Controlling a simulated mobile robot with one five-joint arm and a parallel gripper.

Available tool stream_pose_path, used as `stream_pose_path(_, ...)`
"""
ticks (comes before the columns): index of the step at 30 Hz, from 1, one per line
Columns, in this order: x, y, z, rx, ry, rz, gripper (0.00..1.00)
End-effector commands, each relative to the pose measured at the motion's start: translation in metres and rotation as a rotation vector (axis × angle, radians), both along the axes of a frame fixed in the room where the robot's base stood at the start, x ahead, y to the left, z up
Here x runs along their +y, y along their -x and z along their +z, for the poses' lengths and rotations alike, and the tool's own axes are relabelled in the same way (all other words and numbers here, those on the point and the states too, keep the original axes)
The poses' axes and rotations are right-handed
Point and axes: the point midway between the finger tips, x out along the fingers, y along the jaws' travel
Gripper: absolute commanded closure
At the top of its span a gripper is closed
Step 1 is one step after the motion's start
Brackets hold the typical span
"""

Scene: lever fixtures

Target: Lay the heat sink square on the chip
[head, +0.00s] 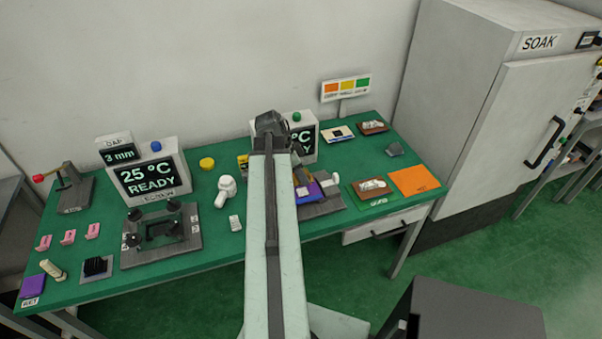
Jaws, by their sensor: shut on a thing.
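A black finned block (95,266), which looks like a heat sink, sits on a small grey plate at the front left of the green bench. My arm rises through the middle of the view to a dark joint over the back of the bench. The part of the fixture behind the arm is hidden too.
A display box reading 25 °C READY (150,177) and a grey clamp frame (160,235) stand on the left half. A white knobbed piece (226,190) is left of my arm. An orange mat (414,180) lies far right. A tall SOAK cabinet (490,120) stands beyond the bench.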

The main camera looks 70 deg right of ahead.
Motion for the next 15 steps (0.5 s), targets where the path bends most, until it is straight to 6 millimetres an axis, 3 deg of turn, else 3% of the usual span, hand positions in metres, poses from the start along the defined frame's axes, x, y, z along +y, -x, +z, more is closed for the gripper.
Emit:
stream_pose_path(1,0.0,0.0,-0.013,0.0,0.0,0.0,1.0)
stream_pose_path(6,0.0,0.0,-0.032,0.0,0.0,0.0,1.0)
stream_pose_path(15,0.0,0.0,-0.058,0.0,0.0,-0.001,1.0)
